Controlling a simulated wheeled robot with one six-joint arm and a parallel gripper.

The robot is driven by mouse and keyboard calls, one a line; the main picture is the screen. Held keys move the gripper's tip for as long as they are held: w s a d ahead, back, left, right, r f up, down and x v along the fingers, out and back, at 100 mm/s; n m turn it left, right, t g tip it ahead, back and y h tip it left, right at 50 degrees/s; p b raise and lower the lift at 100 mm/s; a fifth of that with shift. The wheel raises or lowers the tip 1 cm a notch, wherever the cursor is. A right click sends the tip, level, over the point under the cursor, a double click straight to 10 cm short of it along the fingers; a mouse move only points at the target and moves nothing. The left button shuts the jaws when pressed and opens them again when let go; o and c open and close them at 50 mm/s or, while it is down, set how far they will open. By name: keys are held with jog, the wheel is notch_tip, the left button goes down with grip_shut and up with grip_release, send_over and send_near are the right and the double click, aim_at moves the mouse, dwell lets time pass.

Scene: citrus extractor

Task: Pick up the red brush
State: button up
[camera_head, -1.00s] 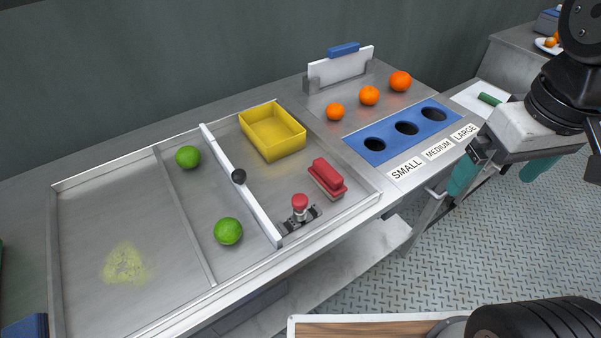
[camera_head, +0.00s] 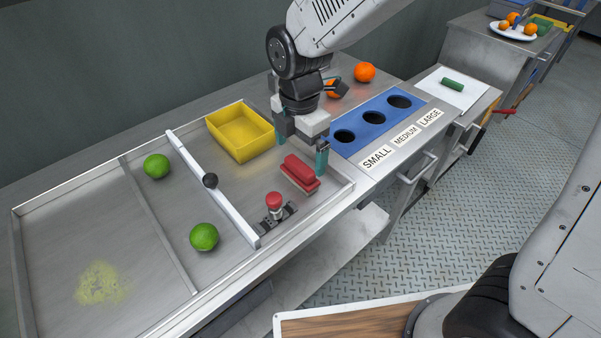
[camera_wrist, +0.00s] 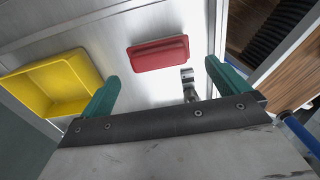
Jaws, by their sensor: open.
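The red brush (camera_head: 299,172) lies in the right part of the metal tray, red handle up on a paler base. It also shows in the wrist view (camera_wrist: 158,53), beyond and between the fingertips. My gripper (camera_head: 301,158) is open, its two teal fingers pointing down just above and around the brush's far side in the head view. In the wrist view my gripper (camera_wrist: 160,85) has nothing between its fingers. I cannot tell the exact height above the brush.
A yellow bin (camera_head: 240,132) stands left of my gripper. A red-knobbed clamp (camera_head: 274,206) sits close to the brush. A white divider bar (camera_head: 212,187) with a black knob crosses the tray. Two limes (camera_head: 204,236) lie farther left. A blue holed panel (camera_head: 374,118) is right.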

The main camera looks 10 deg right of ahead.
aim_at(300, 164)
notch_tip(300, 164, down, 6)
jog(key=shift+w+r, duration=0.1)
jog(key=shift+w, duration=0.05)
jog(key=c, duration=0.7)
notch_tip(300, 164, up, 10)
dwell(0.4)
